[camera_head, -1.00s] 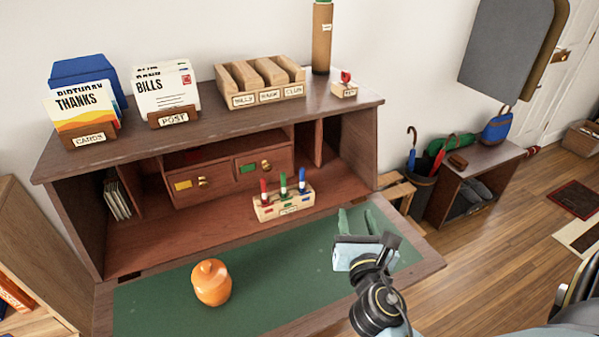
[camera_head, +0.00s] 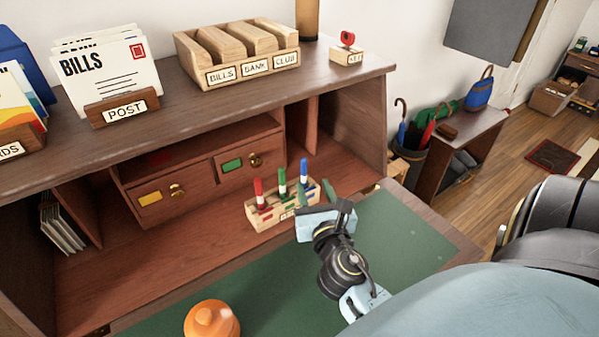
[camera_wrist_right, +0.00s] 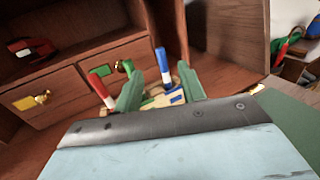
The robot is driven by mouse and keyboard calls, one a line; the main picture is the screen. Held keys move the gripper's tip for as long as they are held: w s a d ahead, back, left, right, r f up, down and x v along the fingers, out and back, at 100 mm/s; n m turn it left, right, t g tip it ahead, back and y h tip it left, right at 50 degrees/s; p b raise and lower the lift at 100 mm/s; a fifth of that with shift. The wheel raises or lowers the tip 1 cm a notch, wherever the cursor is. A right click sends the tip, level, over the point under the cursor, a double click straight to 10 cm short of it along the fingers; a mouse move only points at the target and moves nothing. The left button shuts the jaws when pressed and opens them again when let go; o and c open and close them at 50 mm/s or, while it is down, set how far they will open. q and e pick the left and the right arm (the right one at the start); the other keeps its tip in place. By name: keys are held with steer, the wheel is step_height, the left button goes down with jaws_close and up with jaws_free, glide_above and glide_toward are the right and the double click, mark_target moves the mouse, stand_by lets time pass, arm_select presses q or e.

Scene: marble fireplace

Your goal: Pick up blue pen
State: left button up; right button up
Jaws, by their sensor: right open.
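The blue pen (camera_head: 304,172) stands upright at the right end of a small wooden pen holder (camera_head: 265,217), beside a green pen (camera_head: 282,182) and a red pen (camera_head: 259,193). My right gripper (camera_head: 315,189) is open and close to the holder's right end, its green fingers partly hidden by the hand. In the right wrist view the blue pen (camera_wrist_right: 162,62) shows between the two fingertips (camera_wrist_right: 160,70) of the gripper, a little beyond them; contact cannot be told. The red pen (camera_wrist_right: 100,88) is left of the left finger. My left gripper is not in view.
The holder stands on the desk's lower shelf, in front of small drawers (camera_head: 250,165). An orange jar (camera_head: 211,320) stands on the green desk mat (camera_head: 400,235). The cabinet side wall (camera_head: 358,130) rises behind right. The mat's right part is clear.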

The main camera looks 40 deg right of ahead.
mark_target(304, 163)
steer(key=x, duration=1.2)
steer(key=shift+w+d+f+b, duration=0.15)
steer(key=shift+w+f+b, duration=0.1)
steer(key=shift+w+b, duration=0.1)
jaws_close()
